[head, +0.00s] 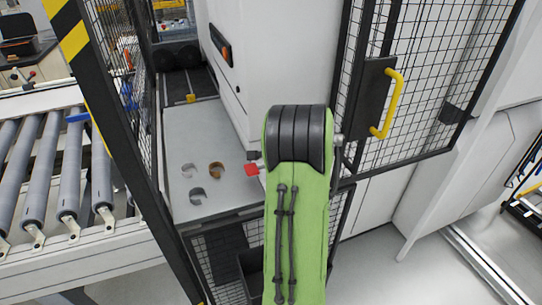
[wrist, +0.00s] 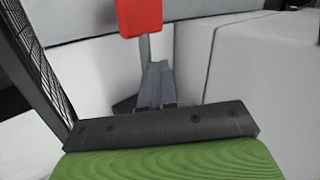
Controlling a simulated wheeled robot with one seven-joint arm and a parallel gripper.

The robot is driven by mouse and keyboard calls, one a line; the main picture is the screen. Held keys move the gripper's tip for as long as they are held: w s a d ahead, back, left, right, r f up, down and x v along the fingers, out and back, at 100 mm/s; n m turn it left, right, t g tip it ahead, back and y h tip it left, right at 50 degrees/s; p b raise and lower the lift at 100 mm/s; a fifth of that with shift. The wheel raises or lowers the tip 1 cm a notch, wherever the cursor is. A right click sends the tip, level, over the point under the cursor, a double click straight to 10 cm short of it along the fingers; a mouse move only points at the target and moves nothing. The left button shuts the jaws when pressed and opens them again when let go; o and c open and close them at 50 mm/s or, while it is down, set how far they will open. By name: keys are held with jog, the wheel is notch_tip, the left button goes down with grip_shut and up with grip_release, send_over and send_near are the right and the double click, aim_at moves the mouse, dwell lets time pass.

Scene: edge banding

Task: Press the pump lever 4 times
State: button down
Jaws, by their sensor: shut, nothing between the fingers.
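The pump lever's red end (head: 251,169) shows in the head view just left of my arm, beside the white machine; the rest of it is hidden behind my arm. In the wrist view a red block (wrist: 138,17) stands at the top, cut off by the frame edge, on a thin grey stem above a grey bracket. I take it to be the same lever. My gripper (wrist: 160,124) shows along the bottom of the wrist view, shut and empty. The red block appears beyond it, with a visible gap in the picture. In the head view my arm hides the gripper.
Curved pieces (head: 216,170) lie on a grey table (head: 207,132). A mesh door (head: 430,85) with a yellow handle (head: 393,104) is at the right. A striped post (head: 66,28) and roller conveyor (head: 36,170) are at the left. The white machine (head: 235,75) stands behind my arm.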

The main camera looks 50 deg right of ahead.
jog(key=shift+s+d+r+p, duration=0.2)
jog(key=shift+d+r+p, duration=0.15)
jog(key=shift+r+p, duration=0.35)
jog(key=shift+s+d+r+p, duration=0.15)
jog(key=shift+d+r+p, duration=0.15)
jog(key=shift+r+p, duration=0.35)
jog(key=shift+s+d+r+p, duration=0.2)
jog(key=shift+d+r+p, duration=0.15)
jog(key=shift+r+p, duration=0.35)
jog(key=shift+r, duration=0.15)
jog(key=r+p, duration=0.1)
jog(key=d+r+p, duration=0.1)
jog(key=s+d+r+p, duration=0.1)
jog(key=r+p, duration=0.1)
jog(key=shift+s+d+r, duration=0.1)
dwell(1.6)
jog(key=r+m+p, duration=0.1)
jog(key=m+p, duration=0.1)
jog(key=m, duration=0.3)
jog(key=d+r+m+p, duration=0.1)
jog(key=m+p, duration=0.1)
jog(key=m, duration=0.4)
jog(key=r+m+p, duration=0.1)
jog(key=m+p, duration=0.1)
jog(key=m, duration=0.4)
jog(key=shift+s+d+r+t, duration=0.2)
jog(key=shift+s+t, duration=0.2)
